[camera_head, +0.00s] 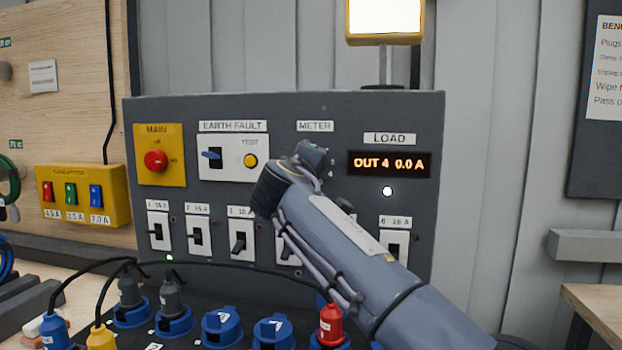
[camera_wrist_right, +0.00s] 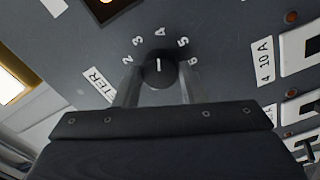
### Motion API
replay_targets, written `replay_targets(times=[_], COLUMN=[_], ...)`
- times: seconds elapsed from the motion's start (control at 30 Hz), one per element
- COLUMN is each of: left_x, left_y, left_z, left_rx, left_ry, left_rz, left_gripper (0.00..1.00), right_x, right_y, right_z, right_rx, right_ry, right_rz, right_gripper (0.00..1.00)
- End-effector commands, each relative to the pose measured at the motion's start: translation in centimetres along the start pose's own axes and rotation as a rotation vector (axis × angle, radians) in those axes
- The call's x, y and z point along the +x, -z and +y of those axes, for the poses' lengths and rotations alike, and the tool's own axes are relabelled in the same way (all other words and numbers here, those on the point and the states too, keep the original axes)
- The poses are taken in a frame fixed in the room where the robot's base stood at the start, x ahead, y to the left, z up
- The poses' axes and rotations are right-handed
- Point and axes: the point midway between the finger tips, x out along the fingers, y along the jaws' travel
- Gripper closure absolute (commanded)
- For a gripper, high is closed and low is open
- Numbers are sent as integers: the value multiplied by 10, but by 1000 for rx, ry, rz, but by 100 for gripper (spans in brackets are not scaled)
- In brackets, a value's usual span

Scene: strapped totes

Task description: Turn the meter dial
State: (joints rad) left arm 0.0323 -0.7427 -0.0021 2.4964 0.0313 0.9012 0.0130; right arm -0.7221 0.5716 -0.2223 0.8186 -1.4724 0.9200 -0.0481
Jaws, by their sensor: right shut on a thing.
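The meter dial (camera_wrist_right: 159,66) is a round black knob with a white pointer line, on the grey panel (camera_head: 285,106). In the right wrist view numbers ring it, and the pointer is toward the 4. My right gripper (camera_wrist_right: 158,82) is shut on the dial, one finger on each side. In the head view my right arm comes in from the lower right, and its gripper (camera_head: 312,155) covers the dial below the METER label (camera_head: 315,126). The load display (camera_head: 390,164) reads OUT 4 0.0 A. My left gripper is not in view.
Left of the dial are the test switch plate (camera_head: 233,157) and a red main knob (camera_head: 156,161) on yellow. Several breaker switches line the panel below. Blue sockets (camera_head: 222,327) and plugged cables are in front. A lit yellow lamp (camera_head: 385,20) stands above the panel.

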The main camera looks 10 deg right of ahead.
Motion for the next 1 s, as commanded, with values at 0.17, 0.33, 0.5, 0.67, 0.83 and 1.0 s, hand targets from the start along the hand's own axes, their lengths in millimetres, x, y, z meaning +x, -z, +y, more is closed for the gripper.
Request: replay_targets(times=[0.17,0.33,0.5,0.67,0.83,1.0], left_x=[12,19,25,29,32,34], left_y=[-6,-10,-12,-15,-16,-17], left_z=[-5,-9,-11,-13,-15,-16], left_rx=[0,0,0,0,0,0], left_ry=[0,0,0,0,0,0], left_rz=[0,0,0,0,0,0], left_gripper=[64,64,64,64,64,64], right_x=[0,0,0,0,0,0], right_y=[-1,-1,-1,-1,-1,0], right_z=[-4,-4,-4,-3,-3,-3], right_rx=[166,327,478,601,700,765], right_ry=[1,1,1,1,1,2], right_rz=[-1,-2,-2,-3,-3,-3], right_gripper=[86,86,86,86,86,86])
